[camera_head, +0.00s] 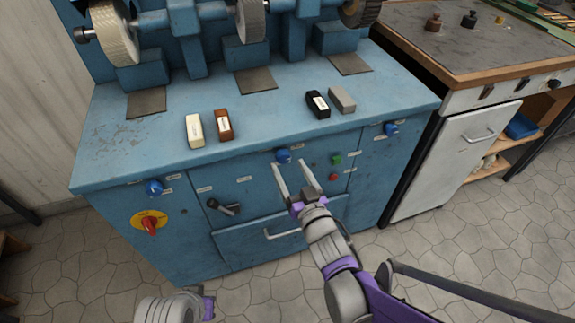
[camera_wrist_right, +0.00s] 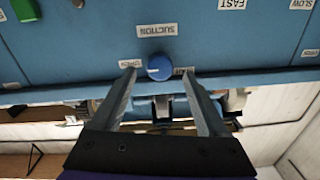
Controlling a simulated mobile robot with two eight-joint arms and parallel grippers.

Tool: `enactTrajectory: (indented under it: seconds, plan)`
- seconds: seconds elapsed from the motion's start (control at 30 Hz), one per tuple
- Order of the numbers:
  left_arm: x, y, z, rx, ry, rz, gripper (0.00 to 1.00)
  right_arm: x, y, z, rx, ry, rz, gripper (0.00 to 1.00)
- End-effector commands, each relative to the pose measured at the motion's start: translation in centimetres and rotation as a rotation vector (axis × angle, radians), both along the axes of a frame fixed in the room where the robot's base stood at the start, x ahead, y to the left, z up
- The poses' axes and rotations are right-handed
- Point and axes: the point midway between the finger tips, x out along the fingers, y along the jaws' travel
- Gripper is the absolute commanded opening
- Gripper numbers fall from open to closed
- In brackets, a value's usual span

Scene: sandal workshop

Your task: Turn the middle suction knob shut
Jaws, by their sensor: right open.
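The middle suction knob (camera_head: 283,156) is a round blue knob on the front panel of the blue machine. In the right wrist view the knob (camera_wrist_right: 159,67) has a pale pointer line and a "SUCTION" label (camera_wrist_right: 157,30), which appears upside down. My right gripper (camera_head: 290,168) is open, its two fingers pointing at the panel. In the wrist view its fingertips lie left and right of the knob with gaps on both sides; contact is not visible. Two more blue knobs, left (camera_head: 153,187) and right (camera_head: 391,129), sit on the same panel. My left gripper is not visible.
A green button (camera_head: 337,159) and a red button (camera_head: 333,176) are right of the middle knob. A black lever (camera_head: 224,207), a red-and-yellow switch (camera_head: 150,223) and a drawer handle (camera_head: 284,234) are lower. Several small blocks lie on the machine top, below the grinding wheels.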

Motion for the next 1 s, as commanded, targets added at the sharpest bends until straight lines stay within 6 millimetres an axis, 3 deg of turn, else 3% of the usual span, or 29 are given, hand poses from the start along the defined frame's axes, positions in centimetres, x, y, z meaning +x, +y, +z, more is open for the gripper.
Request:
enactTrajectory:
  seconds: [0.2,0.5,0.93,1.0]
  plan:
    - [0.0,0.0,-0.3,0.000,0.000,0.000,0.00,1.9,0.7,0.0,0.000,0.001,0.000,0.76]
    - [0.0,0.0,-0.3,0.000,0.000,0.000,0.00,2.1,0.8,0.0,0.000,0.001,-0.001,0.76]
    - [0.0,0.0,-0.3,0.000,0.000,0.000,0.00,2.1,0.8,0.0,0.001,0.001,-0.001,0.00]
    - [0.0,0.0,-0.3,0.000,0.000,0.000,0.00,2.1,0.8,0.0,0.001,0.001,-0.001,0.00]
